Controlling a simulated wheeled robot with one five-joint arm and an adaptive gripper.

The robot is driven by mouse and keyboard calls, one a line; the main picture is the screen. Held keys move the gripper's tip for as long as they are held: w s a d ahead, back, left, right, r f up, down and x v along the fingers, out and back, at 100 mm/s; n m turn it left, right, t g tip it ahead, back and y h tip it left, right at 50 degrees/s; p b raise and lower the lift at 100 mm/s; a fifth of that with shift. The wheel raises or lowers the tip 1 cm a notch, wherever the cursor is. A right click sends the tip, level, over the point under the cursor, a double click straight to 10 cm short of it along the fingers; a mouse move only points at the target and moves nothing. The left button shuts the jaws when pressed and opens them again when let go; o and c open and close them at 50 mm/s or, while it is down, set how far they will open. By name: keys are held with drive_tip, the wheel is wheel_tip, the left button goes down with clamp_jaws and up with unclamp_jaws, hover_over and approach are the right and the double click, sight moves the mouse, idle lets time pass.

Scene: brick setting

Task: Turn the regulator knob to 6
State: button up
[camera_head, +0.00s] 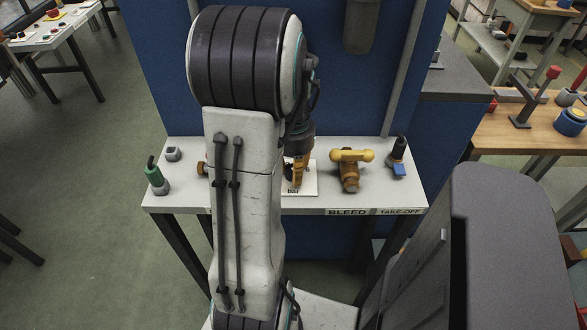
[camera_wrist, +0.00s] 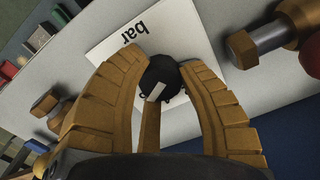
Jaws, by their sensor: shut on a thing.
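The regulator knob (camera_wrist: 160,80) is black with a white pointer mark, seen in the wrist view. It sits over a white dial plate (camera_wrist: 105,60) printed "bar". The pointer runs toward the lower left of that picture; most dial figures are hidden or unreadable, so its setting cannot be told. My gripper (camera_wrist: 161,68) has tan ribbed fingers, closed on the knob from both sides. In the head view my gripper (camera_head: 297,168) reaches down onto the dial plate (camera_head: 310,185), and the knob is hidden there behind my arm and fingers.
On the pale bench (camera_head: 270,205), a yellow-handled brass valve (camera_head: 350,170) stands right of the dial, above a "BLEED" label. Farther right is a black-and-blue fitting (camera_head: 398,158) by "TAKE-OFF". A green-and-black fitting (camera_head: 156,176) stands left. A blue panel (camera_head: 160,70) rises behind.

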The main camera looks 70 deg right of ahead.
drive_tip(key=shift+a+f, duration=0.15)
drive_tip(key=shift+a, duration=0.1)
drive_tip(key=o, duration=1.2)
drive_tip(key=shift+d, duration=0.1)
drive_tip(key=shift+r, duration=0.2)
drive_tip(key=shift+d+r, duration=0.1)
drive_tip(key=shift+r, duration=0.5)
wheel_tip(320, 180, up, 11)
drive_tip(key=shift+f, duration=0.15)
